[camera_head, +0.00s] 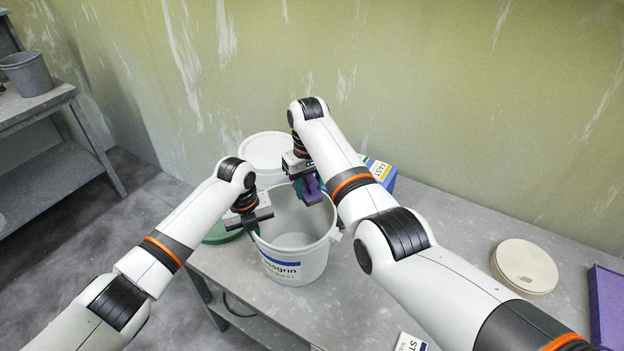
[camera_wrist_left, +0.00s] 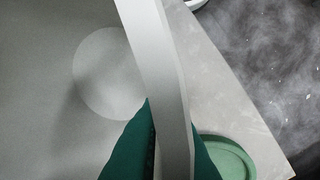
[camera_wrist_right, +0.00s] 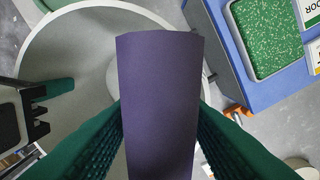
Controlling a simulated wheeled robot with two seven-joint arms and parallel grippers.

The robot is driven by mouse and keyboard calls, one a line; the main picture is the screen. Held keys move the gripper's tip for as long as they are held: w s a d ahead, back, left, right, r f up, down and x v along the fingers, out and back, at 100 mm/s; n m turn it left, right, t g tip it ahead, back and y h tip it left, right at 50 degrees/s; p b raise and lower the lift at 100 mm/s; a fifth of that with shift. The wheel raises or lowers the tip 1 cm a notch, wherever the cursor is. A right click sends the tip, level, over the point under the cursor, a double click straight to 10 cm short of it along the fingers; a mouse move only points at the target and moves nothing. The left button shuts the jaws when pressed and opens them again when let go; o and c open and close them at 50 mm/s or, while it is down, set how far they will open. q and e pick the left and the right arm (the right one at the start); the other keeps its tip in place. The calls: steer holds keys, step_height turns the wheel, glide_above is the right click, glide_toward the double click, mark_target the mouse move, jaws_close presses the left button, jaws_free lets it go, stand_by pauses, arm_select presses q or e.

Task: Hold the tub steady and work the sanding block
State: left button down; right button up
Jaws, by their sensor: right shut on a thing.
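The tub (camera_head: 312,262) is a white, open pail with a blue label band, upright near the table's front-left edge. My left gripper (camera_head: 255,232) is at its near-left rim. In the left wrist view, its green fingers lie against both sides of the tub wall (camera_wrist_left: 170,100). My right gripper (camera_head: 308,190) is shut on the sanding block, a purple block (camera_head: 313,194), over the tub's far-right rim area. In the right wrist view, the block (camera_wrist_right: 160,100) fills the middle between green fingers and covers part of the tub. Whether it touches the tub cannot be told.
A green round lid (camera_head: 218,234) lies left of the tub. A white round container (camera_head: 264,148) stands behind it. A blue box (camera_wrist_right: 225,50) with a speckled green pad stands close by. A beige disc (camera_head: 525,266) and purple tray (camera_head: 606,300) lie right.

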mark_target(307, 178)
steer(key=shift+s+a, duration=0.3)
steer(key=shift+s, duration=0.2)
steer(key=shift+r, duration=1.5)
steer(key=shift+w+d+f, duration=0.1)
steer(key=shift+w+d, duration=0.25)
steer(key=shift+w, duration=0.3)
steer(key=shift+w+d+f, duration=0.1)
steer(key=shift+w+d, duration=0.25)
steer(key=shift+w, duration=0.25)
steer(key=shift+w+d+f, duration=0.15)
steer(key=shift+w+d, duration=0.1)
steer(key=shift+w, duration=0.1)
steer(key=shift+f, duration=0.9)
